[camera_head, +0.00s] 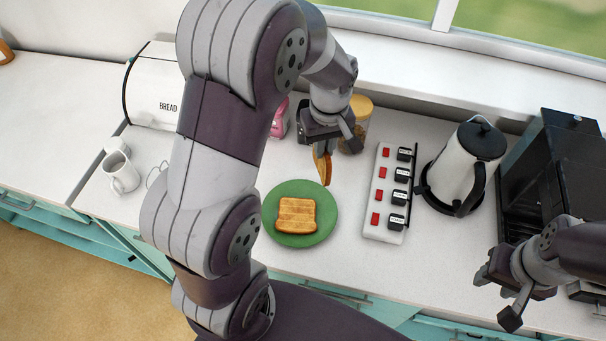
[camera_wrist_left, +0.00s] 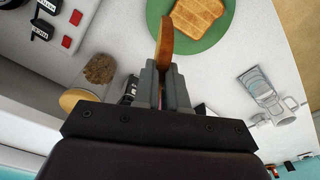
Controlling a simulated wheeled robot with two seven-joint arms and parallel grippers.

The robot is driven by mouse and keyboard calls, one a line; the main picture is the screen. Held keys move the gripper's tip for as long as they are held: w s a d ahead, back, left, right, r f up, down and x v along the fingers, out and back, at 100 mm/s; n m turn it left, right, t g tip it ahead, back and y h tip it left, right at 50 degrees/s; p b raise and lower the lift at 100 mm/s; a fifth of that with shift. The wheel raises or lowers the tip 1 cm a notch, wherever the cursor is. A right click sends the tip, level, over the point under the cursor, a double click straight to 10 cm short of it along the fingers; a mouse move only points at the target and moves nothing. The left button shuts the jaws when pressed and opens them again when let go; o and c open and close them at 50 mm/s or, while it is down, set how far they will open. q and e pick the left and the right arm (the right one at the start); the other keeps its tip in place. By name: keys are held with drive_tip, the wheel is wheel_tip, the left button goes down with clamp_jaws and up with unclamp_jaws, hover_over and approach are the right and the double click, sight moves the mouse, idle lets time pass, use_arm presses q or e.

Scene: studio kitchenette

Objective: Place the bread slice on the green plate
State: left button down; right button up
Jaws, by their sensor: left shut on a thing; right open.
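My left gripper (camera_head: 327,142) is shut on a toasted bread slice (camera_head: 323,168), which hangs on edge just above and behind the green plate (camera_head: 325,226). In the left wrist view the held bread slice (camera_wrist_left: 166,38) stands edge-on between the fingers of the left gripper (camera_wrist_left: 166,75). A second bread slice (camera_head: 296,215) lies flat on the green plate; it also shows in the left wrist view (camera_wrist_left: 200,14), on the plate (camera_wrist_left: 217,43). My right gripper (camera_head: 497,295) is open and empty at the lower right, over the counter's front edge.
A white power strip (camera_head: 383,197) with red switches lies right of the plate, beside a white kettle (camera_head: 463,165) and a black machine (camera_head: 550,165). A jar (camera_head: 359,120) stands behind the left gripper. A bread bin (camera_head: 152,88) and a mug (camera_head: 121,172) are at the left.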

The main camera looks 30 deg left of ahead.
use_arm(q)
drive_tip(key=s+a+f+p, duration=0.2)
drive_tip(key=s+a+f, duration=0.1)
drive_tip(key=s+a, duration=0.35)
wheel_tip(320, 180, down, 7)
drive_tip(key=w+a+p, duration=0.1)
drive_tip(key=a, duration=0.1)
drive_tip(key=shift+w+a, duration=0.25)
drive_tip(key=shift+w, duration=0.05)
drive_tip(key=c, duration=1.2)
unclamp_jaws()
use_arm(e)
drive_tip(key=r, duration=0.1)
drive_tip(key=s+r, duration=0.1)
drive_tip(key=r, duration=0.2)
drive_tip(key=shift+s, duration=0.4)
drive_tip(key=shift+r, duration=0.1)
